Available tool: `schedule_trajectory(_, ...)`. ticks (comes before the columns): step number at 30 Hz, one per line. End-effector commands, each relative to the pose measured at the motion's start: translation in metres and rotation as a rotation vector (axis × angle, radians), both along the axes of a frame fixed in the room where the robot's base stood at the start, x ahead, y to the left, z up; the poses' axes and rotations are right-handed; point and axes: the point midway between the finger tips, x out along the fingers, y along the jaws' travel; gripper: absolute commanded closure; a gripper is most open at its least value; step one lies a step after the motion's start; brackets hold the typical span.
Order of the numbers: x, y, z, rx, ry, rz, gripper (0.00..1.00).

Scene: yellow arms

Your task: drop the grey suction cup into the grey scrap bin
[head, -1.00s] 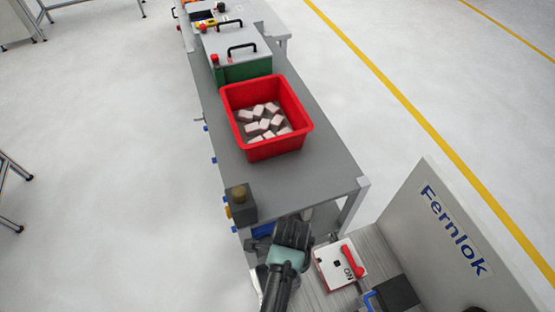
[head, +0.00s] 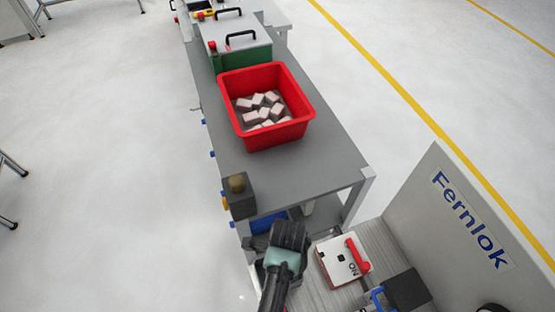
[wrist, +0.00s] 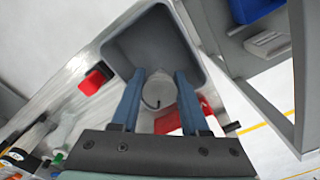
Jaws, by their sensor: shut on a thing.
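My gripper (wrist: 159,84) is shut on the pale grey suction cup (wrist: 160,92), which sits between its two blue fingers in the wrist view. The grey scrap bin (wrist: 135,42) shows just beyond and beneath the fingertips, its open inside facing the camera. The cup overlaps the bin's near part in the picture; its exact height over the bin is unclear. In the head view my gripper (head: 288,236) is low, beside the bench end; the cup is hidden there and I cannot make out the bin clearly.
A red crate (head: 228,103) of pale blocks stands on the grey bench (head: 325,158). A dark box with a knob (head: 238,198) is at the bench's near corner. Right of my gripper are a white box with a red handle (head: 343,262) and an upright Fernlok panel (head: 425,205).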

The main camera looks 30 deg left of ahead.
Motion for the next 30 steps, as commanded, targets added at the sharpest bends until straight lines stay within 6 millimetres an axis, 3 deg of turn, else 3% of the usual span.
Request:
schedule_trajectory(4, 0.000, 0.000, 0.001, 0.000, 0.000, 0.000, 1.00)
schedule_trajectory(5, 0.000, 0.000, 0.001, 0.000, 0.000, 0.000, 0.50)
schedule_trajectory(10, 0.000, 0.000, 0.001, 0.000, 0.000, 0.000, 0.20)
schedule_trajectory(20, 0.000, 0.000, 0.004, -0.001, 0.002, 0.000, 0.20)
schedule_trajectory(26, 0.000, -0.001, 0.029, -0.001, -0.002, -0.001, 0.20)
schedule_trajectory(30, 0.002, 0.000, 0.059, 0.001, -0.006, -0.002, 0.20)
